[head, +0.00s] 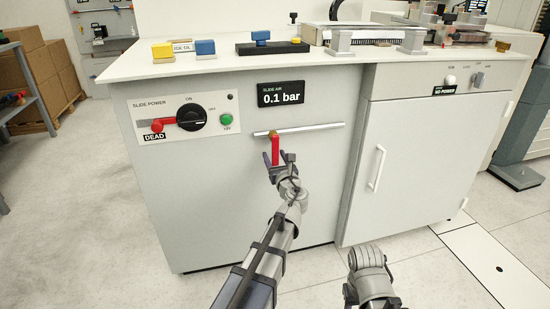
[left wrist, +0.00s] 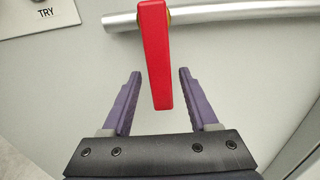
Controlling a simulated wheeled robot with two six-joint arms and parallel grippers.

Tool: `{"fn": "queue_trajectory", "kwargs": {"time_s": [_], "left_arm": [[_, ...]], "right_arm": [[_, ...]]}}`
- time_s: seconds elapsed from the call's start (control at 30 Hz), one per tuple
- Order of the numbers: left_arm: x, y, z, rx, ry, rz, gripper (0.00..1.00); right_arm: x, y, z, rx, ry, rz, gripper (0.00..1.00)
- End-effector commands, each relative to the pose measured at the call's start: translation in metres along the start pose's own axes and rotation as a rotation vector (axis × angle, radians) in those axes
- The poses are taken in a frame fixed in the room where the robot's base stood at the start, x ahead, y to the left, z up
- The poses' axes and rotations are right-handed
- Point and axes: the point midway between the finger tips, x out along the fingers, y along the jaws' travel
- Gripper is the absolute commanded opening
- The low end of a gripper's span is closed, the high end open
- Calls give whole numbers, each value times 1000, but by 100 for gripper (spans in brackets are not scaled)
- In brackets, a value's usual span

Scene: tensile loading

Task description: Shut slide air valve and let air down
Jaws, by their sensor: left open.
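The slide air valve has a red lever handle (head: 275,149) that hangs straight down, across the horizontal pipe (head: 318,128) on the cabinet front. In the left wrist view the red handle (left wrist: 158,60) stands between my open fingers, with a gap on both sides. My left gripper (head: 279,162) is open around the handle's lower end and does not visibly touch it. The slide air display (head: 281,95) above reads 0.1 bar. The right gripper's fingers are not in view; part of my right arm shows at the bottom.
The slide power panel (head: 178,113) with a black knob, red lever and green button is left of the valve. A cabinet door with a white handle (head: 376,167) is to the right. The bench top (head: 215,66) overhangs above.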

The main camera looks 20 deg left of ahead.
Motion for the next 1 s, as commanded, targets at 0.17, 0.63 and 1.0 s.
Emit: {"fn": "queue_trajectory", "kwargs": {"time_s": [0.17, 0.63, 1.0], "left_arm": [[-9, 0, 0, 0, 0, -2, 60], [-74, 1, 0, 0, 0, -1, 60], [-78, 0, 0, 0, 0, 0, 60]], "right_arm": [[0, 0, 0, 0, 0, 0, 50], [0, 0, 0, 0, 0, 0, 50], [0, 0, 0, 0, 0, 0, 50]]}}
